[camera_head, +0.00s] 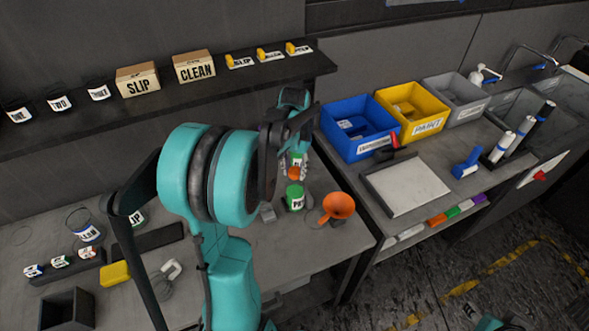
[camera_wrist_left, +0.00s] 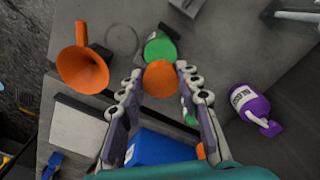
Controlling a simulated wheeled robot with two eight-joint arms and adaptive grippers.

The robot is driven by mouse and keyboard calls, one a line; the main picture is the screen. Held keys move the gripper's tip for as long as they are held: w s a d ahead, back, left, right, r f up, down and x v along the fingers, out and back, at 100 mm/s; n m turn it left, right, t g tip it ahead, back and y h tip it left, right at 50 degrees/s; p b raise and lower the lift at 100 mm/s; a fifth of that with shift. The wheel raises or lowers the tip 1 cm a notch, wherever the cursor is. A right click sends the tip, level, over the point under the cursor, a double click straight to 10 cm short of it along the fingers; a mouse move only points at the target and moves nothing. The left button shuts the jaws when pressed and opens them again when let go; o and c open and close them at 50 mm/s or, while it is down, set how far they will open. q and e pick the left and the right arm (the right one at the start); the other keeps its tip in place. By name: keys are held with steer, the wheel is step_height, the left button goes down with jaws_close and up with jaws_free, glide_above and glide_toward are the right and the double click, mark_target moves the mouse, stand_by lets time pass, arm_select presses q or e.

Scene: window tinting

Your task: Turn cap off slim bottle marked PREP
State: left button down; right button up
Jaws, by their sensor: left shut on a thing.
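My left gripper (camera_head: 295,171) reaches down over the back table. It is shut on a round orange cap (camera_wrist_left: 160,78), which sits between the fingertips in the left wrist view; the cap also shows in the head view (camera_head: 294,173). A green container (camera_head: 295,194) with a white label stands close by on the near side; it also shows in the wrist view (camera_wrist_left: 160,47). Its lettering is too small to read surely. The bottle body under the cap is mostly hidden, and I cannot tell whether the cap is apart from it. My right gripper is not in view.
An orange funnel (camera_head: 338,206) stands near the table's right edge. A purple bottle (camera_wrist_left: 250,104) is right of the gripper in the wrist view. A blue bin (camera_head: 356,128) and a pale tray (camera_head: 405,186) occupy the right table. A shelf (camera_head: 215,92) runs above.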

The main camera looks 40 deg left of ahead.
mark_target(294, 172)
arm_select(q)
steer(key=shift+r+p, duration=1.8)
steer(key=shift+r, duration=0.75)
